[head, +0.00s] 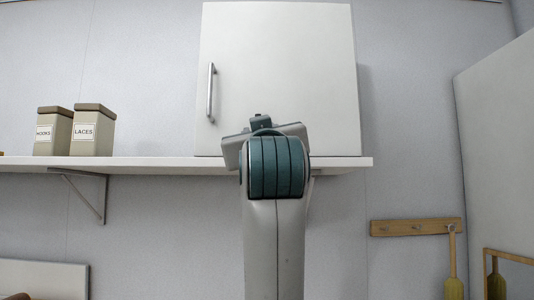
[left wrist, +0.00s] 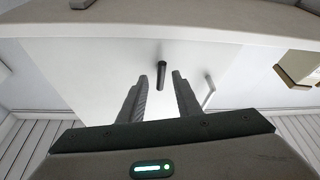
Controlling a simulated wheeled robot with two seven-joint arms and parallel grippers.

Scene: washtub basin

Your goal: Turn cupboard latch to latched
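The white cupboard (head: 280,70) hangs above the shelf in the head view, its door closed. A bar handle (head: 211,92) is on its left side; the handle also shows in the left wrist view (left wrist: 209,92). A short dark latch (left wrist: 161,75) stands nearly upright in the left wrist view, slightly tilted, against the white door. My left gripper (left wrist: 160,95) is open, its two fingers on either side of the latch in the picture, with gaps on both sides. I cannot tell how deep the latch is between them. In the head view my arm hides the latch and the fingertips.
A white shelf (head: 150,163) runs under the cupboard. Two lidded canisters (head: 92,130) (head: 53,131) stand on it at the left. A wooden peg rail (head: 415,227) with a hanging paddle (head: 453,288) is at the lower right. The shelf between canisters and cupboard is clear.

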